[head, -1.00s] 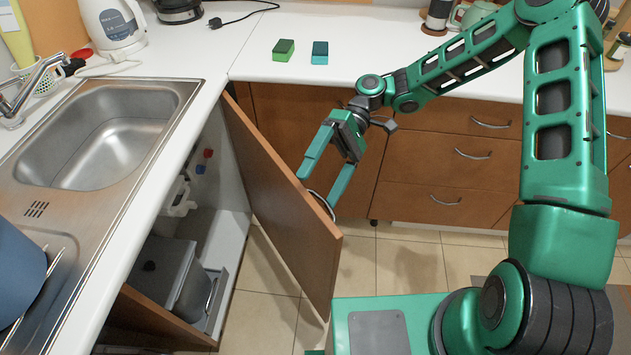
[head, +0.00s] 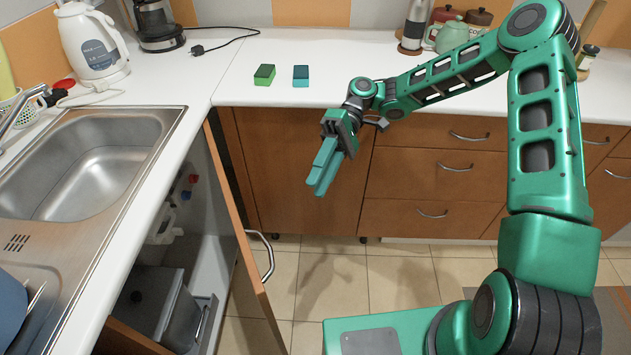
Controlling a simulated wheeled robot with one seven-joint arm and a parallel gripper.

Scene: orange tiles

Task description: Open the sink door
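The brown sink door (head: 237,225) stands partly open under the sink counter and is seen almost edge-on. Its far side is at the corner of the cabinets, and its free edge points toward me. Its curved metal handle (head: 267,258) shows on the right, outer face. The open cabinet (head: 205,235) shows on the left of the door. My gripper (head: 318,188) is to the right of the door and handle, apart from both. Its fingers are together, pointing down, with nothing seen between them. The lower part of the door is cut off by the frame.
A grey bin (head: 160,300) stands inside the cabinet. The steel sink (head: 90,165) is above it. Wooden drawers (head: 450,170) line the far side. The tiled floor (head: 385,280) between door and drawers is clear. Two small blocks and a kettle (head: 92,45) stand on the counter.

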